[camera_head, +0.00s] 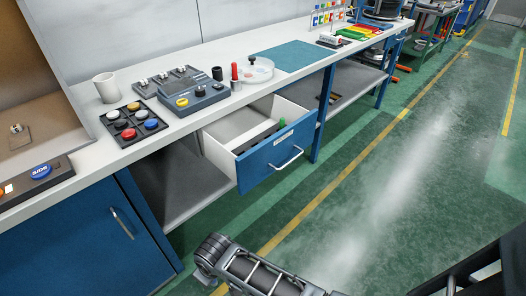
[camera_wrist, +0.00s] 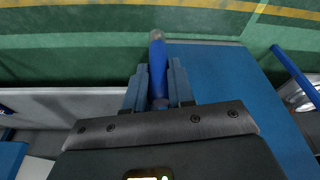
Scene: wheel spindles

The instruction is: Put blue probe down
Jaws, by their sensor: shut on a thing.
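The blue probe (camera_wrist: 157,60) is a slim rod with a pale tip, held between the two fingers of my gripper (camera_wrist: 158,88) in the wrist view. My gripper is shut on it, and the probe points away from the palm. In the head view the blue probe does not show; only part of my arm is seen at the bottom. An open drawer (camera_head: 262,167) with a blue front holds a green probe (camera_head: 282,124) at its right side. A red probe (camera_head: 234,71) stands upright on the bench.
A blue cabinet (camera_head: 75,238) stands at lower left. The green floor (camera_head: 400,190) at right is clear.

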